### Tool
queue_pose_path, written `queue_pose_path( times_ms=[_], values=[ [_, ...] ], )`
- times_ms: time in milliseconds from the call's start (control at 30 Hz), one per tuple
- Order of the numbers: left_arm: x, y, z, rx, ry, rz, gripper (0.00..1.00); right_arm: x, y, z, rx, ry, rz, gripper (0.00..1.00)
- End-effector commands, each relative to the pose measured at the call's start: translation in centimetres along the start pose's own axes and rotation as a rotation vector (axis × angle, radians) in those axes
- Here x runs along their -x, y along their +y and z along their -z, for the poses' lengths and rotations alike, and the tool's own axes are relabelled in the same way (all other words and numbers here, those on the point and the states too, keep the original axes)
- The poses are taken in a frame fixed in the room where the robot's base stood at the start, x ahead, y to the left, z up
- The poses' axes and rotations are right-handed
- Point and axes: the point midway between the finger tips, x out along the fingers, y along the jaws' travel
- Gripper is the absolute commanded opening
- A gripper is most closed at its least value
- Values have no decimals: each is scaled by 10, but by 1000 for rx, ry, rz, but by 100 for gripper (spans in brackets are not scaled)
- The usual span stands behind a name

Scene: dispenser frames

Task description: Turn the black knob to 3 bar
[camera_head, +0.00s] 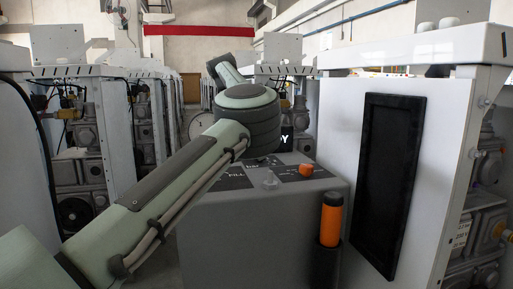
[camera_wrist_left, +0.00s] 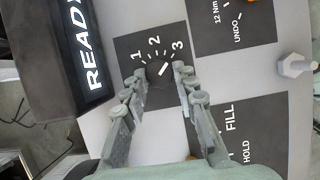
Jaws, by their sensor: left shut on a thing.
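The black knob (camera_wrist_left: 159,72) sits on a dark label plate (camera_wrist_left: 128,45) marked 1, 2 and 3 in the left wrist view. My left gripper (camera_wrist_left: 161,72) has its two fingers on either side of the knob and is shut on it. A short white pointer line on the knob slants to the upper right, roughly toward the 3. In the head view my left arm hides the knob and the gripper. My right gripper is in neither view.
The grey dispenser box (camera_head: 255,235) carries an orange knob (camera_head: 306,170) and a hex bolt (camera_wrist_left: 296,66). A lit READY sign (camera_wrist_left: 84,50) stands beside the plate. An orange-handled tool (camera_head: 331,220) sits in a black holder at the box's front right. White cabinets flank it.

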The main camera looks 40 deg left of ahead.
Motion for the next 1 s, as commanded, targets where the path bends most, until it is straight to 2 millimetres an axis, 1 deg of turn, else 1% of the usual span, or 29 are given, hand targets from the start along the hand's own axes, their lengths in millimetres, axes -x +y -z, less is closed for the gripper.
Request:
queue_pose_path(
  times_ms=[367, 400, 533, 567, 867, 1000],
  values=[
    [1, 0, 0, -5, -1, -1, 0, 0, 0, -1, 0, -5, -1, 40],
    [1, 0, 0, -5, -1, -1, 30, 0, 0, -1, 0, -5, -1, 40],
    [1, 0, 0, -4, 0, 0, 46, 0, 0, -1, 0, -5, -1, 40],
    [1, 0, 0, -4, 0, 0, 49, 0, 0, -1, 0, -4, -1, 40],
    [2, 0, 0, -4, 0, 0, 49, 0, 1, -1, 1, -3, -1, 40],
    [16, 1, 0, -5, -1, -1, 49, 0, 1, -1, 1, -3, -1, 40]
  ],
)
